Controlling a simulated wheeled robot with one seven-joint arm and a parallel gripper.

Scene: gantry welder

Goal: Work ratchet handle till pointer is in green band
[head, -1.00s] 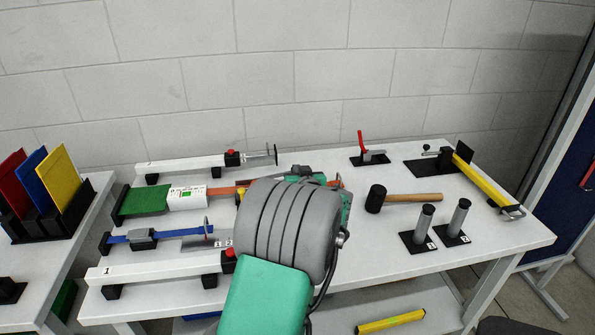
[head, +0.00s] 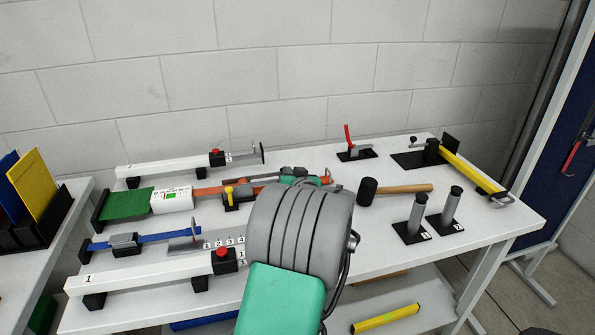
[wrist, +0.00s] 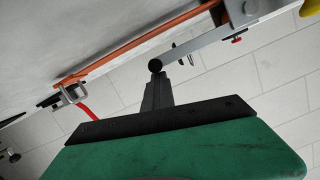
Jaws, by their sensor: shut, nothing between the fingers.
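In the wrist view a grey lever (wrist: 188,54) with a black ball knob (wrist: 155,66) runs from a grey block on an orange bar (wrist: 135,47). My gripper (wrist: 156,82) is shut and empty, its fingertips right at the knob; I cannot tell whether they touch it. In the head view the orange bar (head: 208,190) lies along the table behind my arm, beside a white box (head: 172,199) with a small green-tinted display. My gripper is mostly hidden there by my own arm. No pointer or green band can be made out clearly.
White rails with red buttons lie behind (head: 170,167) and in front (head: 150,273). A mallet (head: 400,189), two grey posts (head: 415,213) and a yellow bar (head: 470,172) stand to the right. A red-handled clamp (head: 349,138) is at the back. Some table front of the mallet is clear.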

